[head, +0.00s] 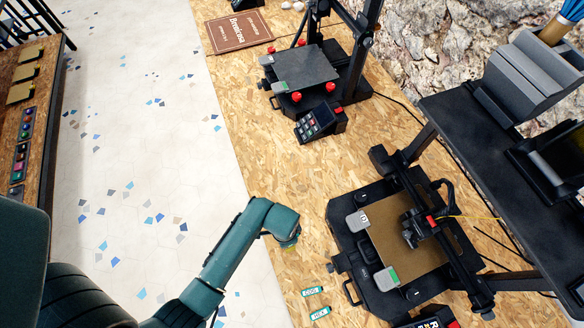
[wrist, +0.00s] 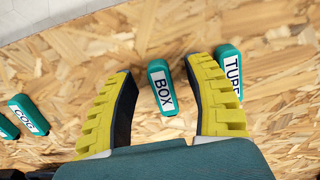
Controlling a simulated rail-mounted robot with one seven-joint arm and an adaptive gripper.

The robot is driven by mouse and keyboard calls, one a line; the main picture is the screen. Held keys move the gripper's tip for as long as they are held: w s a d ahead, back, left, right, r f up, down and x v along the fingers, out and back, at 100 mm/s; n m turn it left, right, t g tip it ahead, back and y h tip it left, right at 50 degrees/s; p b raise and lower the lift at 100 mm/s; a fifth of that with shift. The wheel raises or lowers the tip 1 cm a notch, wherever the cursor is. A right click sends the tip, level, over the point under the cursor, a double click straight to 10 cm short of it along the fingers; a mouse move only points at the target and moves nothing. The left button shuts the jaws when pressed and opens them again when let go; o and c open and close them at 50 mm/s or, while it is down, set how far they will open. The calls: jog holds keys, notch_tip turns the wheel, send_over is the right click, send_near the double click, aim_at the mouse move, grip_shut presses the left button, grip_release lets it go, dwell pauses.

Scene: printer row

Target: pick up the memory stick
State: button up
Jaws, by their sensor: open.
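Several small teal memory sticks with white labels lie on the chipboard table. In the wrist view, the stick labelled BOX (wrist: 162,86) lies between the two yellow ribbed fingers of my open gripper (wrist: 159,66), apart from both. A stick labelled TUBE (wrist: 230,68) is just right of the right finger, which seems to cover part of it. A stick labelled COG (wrist: 29,114) lies at the left; it also shows in the head view (head: 312,291). There, a stick labelled HEX (head: 320,313) lies below it. My gripper (head: 289,243) is over the table's left edge area; BOX and TUBE are hidden there.
A 3D printer (head: 405,240) with a brown bed stands right of my gripper. A second printer (head: 305,68) and a small control box (head: 318,122) stand farther back. A brown sign (head: 238,32) lies beyond. The table between my gripper and the control box is clear.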

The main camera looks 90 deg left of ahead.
grip_shut()
dwell(0.3)
